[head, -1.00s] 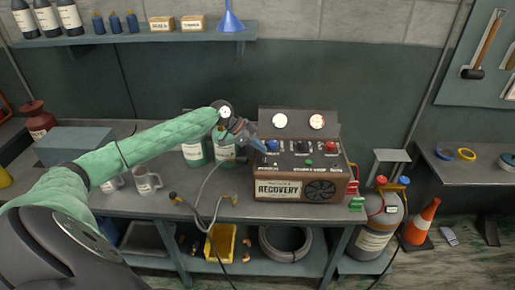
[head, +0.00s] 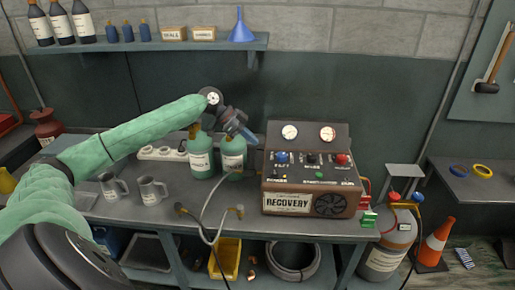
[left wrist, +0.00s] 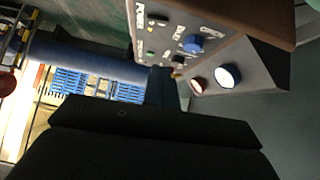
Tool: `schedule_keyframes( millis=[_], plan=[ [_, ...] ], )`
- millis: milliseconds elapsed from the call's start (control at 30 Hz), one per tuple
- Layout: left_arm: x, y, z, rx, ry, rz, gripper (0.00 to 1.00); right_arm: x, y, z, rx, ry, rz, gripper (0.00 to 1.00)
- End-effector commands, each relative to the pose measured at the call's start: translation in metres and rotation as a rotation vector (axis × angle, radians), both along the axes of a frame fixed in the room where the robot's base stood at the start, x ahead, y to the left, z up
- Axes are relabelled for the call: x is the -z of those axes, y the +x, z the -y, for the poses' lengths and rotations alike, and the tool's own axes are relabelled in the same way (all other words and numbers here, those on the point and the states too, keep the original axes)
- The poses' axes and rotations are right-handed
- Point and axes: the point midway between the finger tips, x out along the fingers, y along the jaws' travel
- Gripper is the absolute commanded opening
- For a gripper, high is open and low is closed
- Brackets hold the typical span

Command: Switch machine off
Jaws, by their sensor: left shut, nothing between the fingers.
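The brown recovery machine (head: 268,190) stands on the workbench, with two gauges on top. Its sloped panel carries a blue knob (head: 281,157), a black control (head: 312,158), a red knob (head: 342,159) and a green button (head: 320,175). My left gripper (head: 251,138) is shut and empty, in the air just left of the panel and above it, apart from the knobs. In the left wrist view the shut fingers (left wrist: 166,78) point toward the panel, with the blue knob (left wrist: 195,44) and gauges beyond. The power switch's position is too small to read. My right gripper is not in view.
Two green bottles (head: 233,153) stand left of the machine, close below my left gripper. A gas cylinder (head: 386,257) stands right of the bench. The wall shelf (head: 200,44) hangs above.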

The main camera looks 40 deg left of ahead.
Motion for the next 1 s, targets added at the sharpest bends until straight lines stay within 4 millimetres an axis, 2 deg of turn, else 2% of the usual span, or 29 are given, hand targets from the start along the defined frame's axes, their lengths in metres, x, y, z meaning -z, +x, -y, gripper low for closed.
schedule_keyframes(
  millis=[267, 633, 767, 1000],
  plan=[
    [-0.006, -0.003, -0.006, 0.001, 0.0, -0.001, 0.0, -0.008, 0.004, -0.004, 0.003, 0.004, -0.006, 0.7],
    [-0.005, -0.004, -0.004, 0.001, -0.005, -0.007, 0.0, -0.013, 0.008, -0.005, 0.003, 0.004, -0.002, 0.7],
    [0.006, -0.003, 0.011, 0.011, -0.04, -0.014, 0.0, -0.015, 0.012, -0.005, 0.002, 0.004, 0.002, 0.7],
    [0.034, 0.0, 0.062, 0.039, -0.158, -0.025, 0.0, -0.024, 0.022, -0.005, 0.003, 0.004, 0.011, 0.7]
  ],
)
